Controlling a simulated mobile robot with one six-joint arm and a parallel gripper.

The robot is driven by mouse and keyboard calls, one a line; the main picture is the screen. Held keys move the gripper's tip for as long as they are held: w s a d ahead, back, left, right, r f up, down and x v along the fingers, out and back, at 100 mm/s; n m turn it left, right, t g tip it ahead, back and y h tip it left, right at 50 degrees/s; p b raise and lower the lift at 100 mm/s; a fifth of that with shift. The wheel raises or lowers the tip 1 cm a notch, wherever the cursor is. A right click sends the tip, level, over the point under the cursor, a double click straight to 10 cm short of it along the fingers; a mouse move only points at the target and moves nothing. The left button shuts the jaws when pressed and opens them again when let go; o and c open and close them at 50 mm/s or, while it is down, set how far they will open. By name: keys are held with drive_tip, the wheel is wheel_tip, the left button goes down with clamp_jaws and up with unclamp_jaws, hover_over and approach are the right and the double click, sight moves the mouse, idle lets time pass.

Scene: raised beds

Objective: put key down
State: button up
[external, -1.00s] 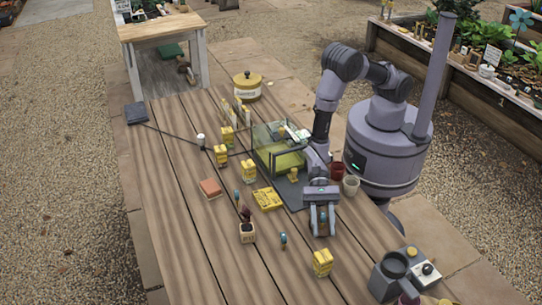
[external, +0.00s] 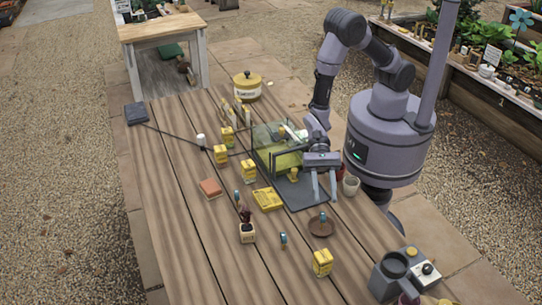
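A small blue-topped piece, which I take to be the key (external: 323,216), stands on a round brown dish (external: 321,228) on the wooden table. It is too small to make out its exact shape. My gripper (external: 324,197) is above and behind the dish, apart from the piece. Its two fingers point down, are spread, and have nothing visible between them. Similar blue-topped pieces stand on the bare table, one (external: 283,240) left of the dish and one (external: 237,195) farther left.
A glass-sided case (external: 277,152) on a dark mat (external: 308,193) stands behind my gripper. Cups (external: 351,185) are to its right. Yellow boxes (external: 322,262), a small pot (external: 247,233) and a grey machine (external: 402,271) stand around. The front left table is clear.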

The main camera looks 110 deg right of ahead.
drive_tip(key=s+d+r+n+g+h, duration=0.1)
drive_tip(key=s+d+r+n+g, duration=0.15)
drive_tip(key=s+r+n, duration=0.55)
drive_tip(key=s+d+r+n+g+h, duration=0.1)
drive_tip(key=s+d+r+n, duration=0.35)
drive_tip(key=r, duration=0.45)
drive_tip(key=s+d+r+n+t+h, duration=0.2)
drive_tip(key=s+d+n+h, duration=0.15)
drive_tip(key=d, duration=0.45)
drive_tip(key=s+d+r+n+t+h, duration=0.25)
drive_tip(key=s+d+h, duration=0.25)
drive_tip(key=d, duration=0.3)
wheel_tip(320, 180, down, 10)
drive_tip(key=b, duration=0.9)
drive_tip(key=shift+w+a+r+m+b, duration=0.25)
drive_tip(key=shift+m+b, duration=0.1)
drive_tip(key=shift+b, duration=0.05)
wheel_tip(320, 180, down, 3)
drive_tip(key=shift+r+b, duration=0.2)
drive_tip(key=shift+b, duration=1.05)
idle(1.5)
